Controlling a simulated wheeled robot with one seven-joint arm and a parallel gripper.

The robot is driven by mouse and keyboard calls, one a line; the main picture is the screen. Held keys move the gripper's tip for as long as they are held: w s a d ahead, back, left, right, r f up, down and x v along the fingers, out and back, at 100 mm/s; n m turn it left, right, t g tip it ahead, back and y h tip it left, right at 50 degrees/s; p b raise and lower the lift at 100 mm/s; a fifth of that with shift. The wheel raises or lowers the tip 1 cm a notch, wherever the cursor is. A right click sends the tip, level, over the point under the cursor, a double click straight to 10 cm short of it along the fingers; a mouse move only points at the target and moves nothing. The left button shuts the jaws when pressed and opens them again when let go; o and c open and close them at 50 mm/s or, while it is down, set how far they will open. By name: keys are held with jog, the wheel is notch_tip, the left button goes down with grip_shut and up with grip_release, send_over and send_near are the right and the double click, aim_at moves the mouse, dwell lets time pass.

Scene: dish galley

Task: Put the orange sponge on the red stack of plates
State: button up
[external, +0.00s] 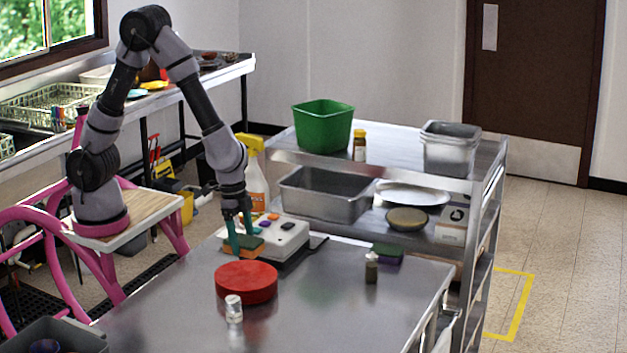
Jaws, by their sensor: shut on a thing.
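The orange sponge (244,249), with a dark green layer, is between the fingers of my gripper (238,238). My gripper points down and is shut on it. The red stack of plates (246,282) is round and stands on the steel table, just in front of the sponge. The sponge is behind the stack's back edge in the picture; I cannot tell how high it is above the table.
A white device with coloured buttons (280,233) stands right behind the gripper. A small white-capped shaker (233,309) is in front of the stack. The table's front right (340,315) is clear.

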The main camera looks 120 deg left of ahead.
aim_at(247, 274)
jog(key=shift+f, duration=3.45)
jog(key=shift+f, duration=0.2)
jog(key=o, duration=1.2)
jog(key=shift+c, duration=0.2)
jog(key=shift+r, duration=0.1)
